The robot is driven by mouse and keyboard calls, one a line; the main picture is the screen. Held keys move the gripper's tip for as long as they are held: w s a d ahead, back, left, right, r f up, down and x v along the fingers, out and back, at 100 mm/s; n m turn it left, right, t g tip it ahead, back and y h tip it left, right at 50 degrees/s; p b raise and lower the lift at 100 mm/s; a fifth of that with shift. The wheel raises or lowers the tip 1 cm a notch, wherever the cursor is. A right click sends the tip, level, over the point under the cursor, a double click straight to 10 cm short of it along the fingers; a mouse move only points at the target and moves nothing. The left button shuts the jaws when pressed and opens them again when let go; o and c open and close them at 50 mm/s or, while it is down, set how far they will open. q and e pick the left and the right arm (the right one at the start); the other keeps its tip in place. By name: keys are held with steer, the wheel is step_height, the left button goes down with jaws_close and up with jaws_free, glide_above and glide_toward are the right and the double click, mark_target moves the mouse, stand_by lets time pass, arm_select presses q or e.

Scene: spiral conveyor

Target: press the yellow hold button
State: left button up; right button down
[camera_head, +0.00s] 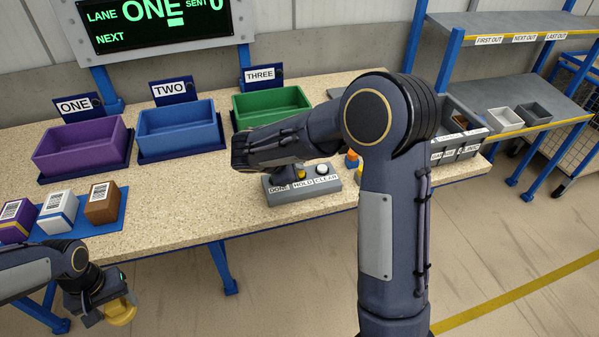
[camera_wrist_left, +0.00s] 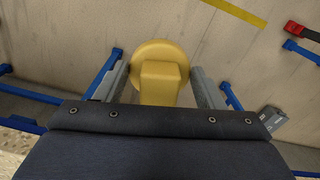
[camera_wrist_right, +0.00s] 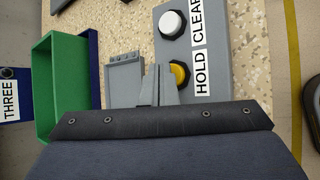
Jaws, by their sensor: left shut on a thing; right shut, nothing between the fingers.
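The grey button box (camera_head: 345,187) stands on the table with labels DONE, HOLD and CLEAR. Its yellow hold button (camera_head: 301,174) is partly covered by my right arm in the head view; it also shows in the right wrist view (camera_wrist_right: 180,74). My right gripper (camera_wrist_right: 156,68) is shut and empty, its fingertips just beside the yellow button in that view. Whether they touch it, I cannot tell. The white CLEAR button (camera_wrist_right: 172,24) is uncovered. My left gripper (camera_head: 103,311) is shut on a yellow round-based piece (camera_wrist_left: 160,60), away from the table's front edge.
Purple bin (camera_head: 83,150), blue bin (camera_head: 178,130) and green bin (camera_head: 272,104) stand at the back of the table. Several boxes sit on a blue mat (camera_head: 117,222) at left. The front middle of the table is clear. A screen (camera_head: 155,22) reads LANE ONE.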

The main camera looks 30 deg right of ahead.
arm_select(q)
steer(key=shift+f+b, duration=0.4)
steer(key=shift+b, duration=0.05)
arm_select(e)
steer(key=shift+f, duration=0.45)
arm_select(q)
steer(key=shift+r, duration=0.1)
arm_select(e)
steer(key=shift+r, duration=0.1)
arm_select(q)
steer(key=shift+r+p, duration=0.5)
steer(key=shift+p, duration=0.15)
arm_select(e)
steer(key=shift+r, duration=0.75)
arm_select(q)
steer(key=shift+r+p, duration=1.9)
steer(key=shift+r, duration=0.05)
arm_select(e)
steer(key=shift+r, duration=2.6)
arm_select(q)
steer(key=shift+f, duration=0.1)
arm_select(e)
steer(key=shift+f, duration=0.1)
